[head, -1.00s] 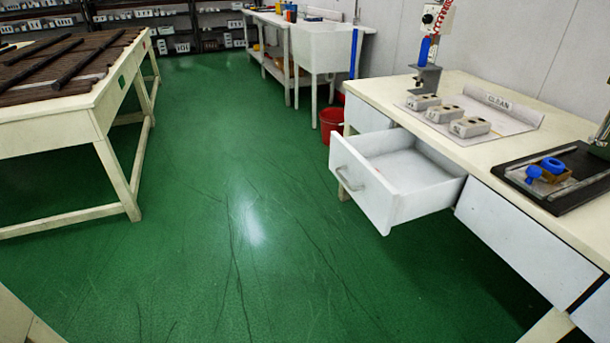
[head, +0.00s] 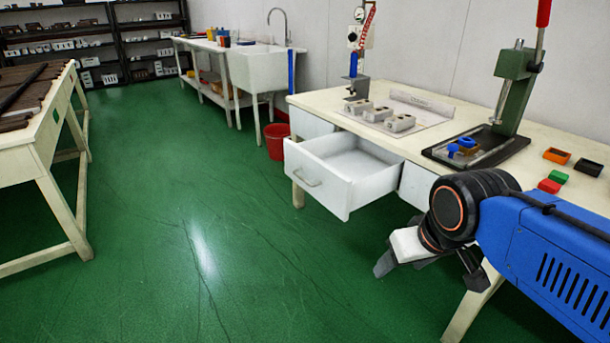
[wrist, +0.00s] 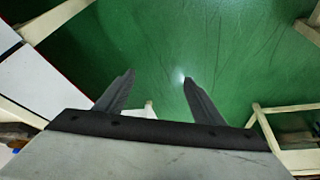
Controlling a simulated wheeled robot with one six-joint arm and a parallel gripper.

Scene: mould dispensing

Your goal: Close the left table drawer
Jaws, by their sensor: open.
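The left table drawer (head: 345,172) is white with a metal handle (head: 307,178) on its front. In the head view it is pulled far out of the cream work table (head: 325,101) and looks empty. My gripper (head: 428,271) is in front of the table, to the right of the drawer and lower in the picture, apart from it.
A red bucket (head: 277,141) stands left of the drawer. A green press (head: 512,90), grey moulds (head: 379,113) and small coloured boxes (head: 557,156) are on the table. Another table (head: 42,143) stands at the left. The green floor between is clear.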

